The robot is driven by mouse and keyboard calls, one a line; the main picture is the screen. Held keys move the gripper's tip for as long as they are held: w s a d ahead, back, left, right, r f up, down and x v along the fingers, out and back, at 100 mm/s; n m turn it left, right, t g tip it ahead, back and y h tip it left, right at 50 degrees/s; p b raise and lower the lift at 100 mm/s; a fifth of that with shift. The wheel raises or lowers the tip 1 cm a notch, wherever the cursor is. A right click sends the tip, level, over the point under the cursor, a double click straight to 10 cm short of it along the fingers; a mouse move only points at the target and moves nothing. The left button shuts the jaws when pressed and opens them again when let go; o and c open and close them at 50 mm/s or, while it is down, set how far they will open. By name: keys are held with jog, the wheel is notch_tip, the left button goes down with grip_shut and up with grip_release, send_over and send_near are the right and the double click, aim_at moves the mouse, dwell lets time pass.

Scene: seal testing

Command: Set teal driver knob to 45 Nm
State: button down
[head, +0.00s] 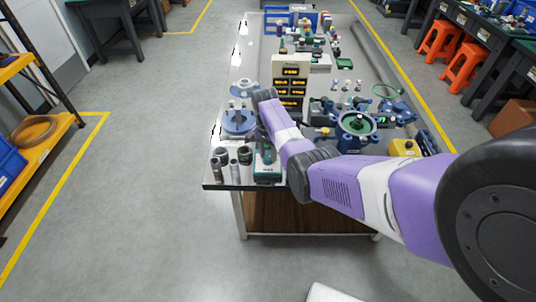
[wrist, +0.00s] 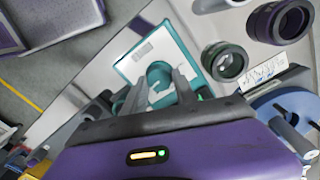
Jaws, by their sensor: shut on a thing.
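The teal driver (head: 266,168) stands at the near front edge of the table, partly behind my arm in the head view. In the wrist view its pale, teal-rimmed top (wrist: 138,62) lies tilted. The round teal knob (wrist: 160,74) sits on it. My gripper (wrist: 158,82) has one finger on each side of the knob and is shut on it. The fingers hide part of the knob, and its setting cannot be read. In the head view the fingers cannot be made out clearly.
Dark sockets (head: 219,155) stand just left of the driver; a green-black ring (wrist: 225,62) shows close beside it in the wrist view. A blue round fixture (head: 238,122) lies behind. A display stack (head: 291,72) and a blue valve with green handwheel (head: 357,124) stand farther off.

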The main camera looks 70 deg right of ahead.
aim_at(267, 155)
dwell(0.3)
jog(key=c, duration=1)
grip_release()
notch_tip(267, 155, up, 8)
jog(key=shift+w+f, duration=0.1)
jog(key=shift+w, duration=0.05)
jog(key=shift+d, duration=0.1)
